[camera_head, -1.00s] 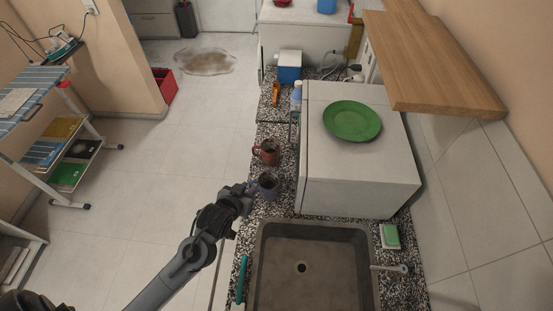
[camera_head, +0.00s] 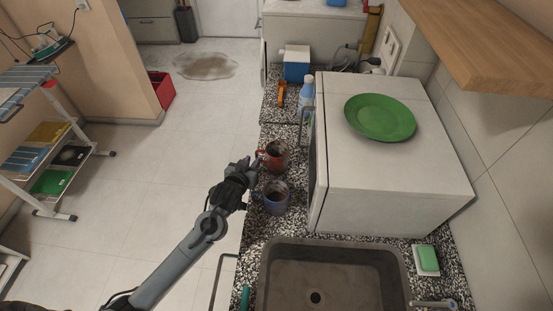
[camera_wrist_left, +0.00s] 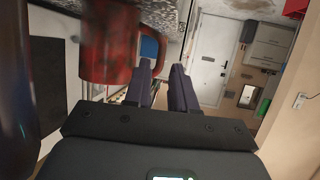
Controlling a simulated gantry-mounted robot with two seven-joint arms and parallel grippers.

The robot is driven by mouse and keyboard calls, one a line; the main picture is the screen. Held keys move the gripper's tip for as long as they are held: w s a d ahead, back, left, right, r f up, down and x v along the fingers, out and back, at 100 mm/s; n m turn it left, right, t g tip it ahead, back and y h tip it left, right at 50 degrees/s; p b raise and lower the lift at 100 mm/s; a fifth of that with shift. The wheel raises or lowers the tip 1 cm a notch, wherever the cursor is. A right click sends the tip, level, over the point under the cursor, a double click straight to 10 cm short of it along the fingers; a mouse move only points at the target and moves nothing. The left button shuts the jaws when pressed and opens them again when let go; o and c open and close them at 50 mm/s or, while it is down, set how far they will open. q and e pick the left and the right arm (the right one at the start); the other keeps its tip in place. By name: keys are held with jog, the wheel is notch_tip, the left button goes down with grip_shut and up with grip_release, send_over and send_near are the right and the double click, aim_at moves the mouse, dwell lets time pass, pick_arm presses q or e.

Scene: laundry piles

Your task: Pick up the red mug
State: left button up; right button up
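The red mug (camera_head: 277,156) stands upright on the speckled counter, its handle on the left side toward my gripper. My left gripper (camera_head: 256,166) is at the handle side of the mug. In the left wrist view the red mug (camera_wrist_left: 106,48) fills the upper left, close to the fingers. The two fingers of my left gripper (camera_wrist_left: 163,75) are apart with a gap between them, and nothing shows held there. Whether a finger touches the handle I cannot tell. My right gripper is not in view.
A purple-blue mug (camera_head: 275,198) stands just in front of the red mug, close to my gripper. A white appliance (camera_head: 385,160) with a green plate (camera_head: 380,117) stands at the right. A sink (camera_head: 335,250) lies in front. A bottle (camera_head: 307,91) stands behind the mugs.

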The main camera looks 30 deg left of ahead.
aim_at(256, 156)
pick_arm(q)
jog(key=shift+b+x, duration=0.3)
jog(key=shift+x, duration=2.65)
jog(key=shift+s+f, duration=0.1)
jog(key=shift+c, duration=0.2)
grip_shut()
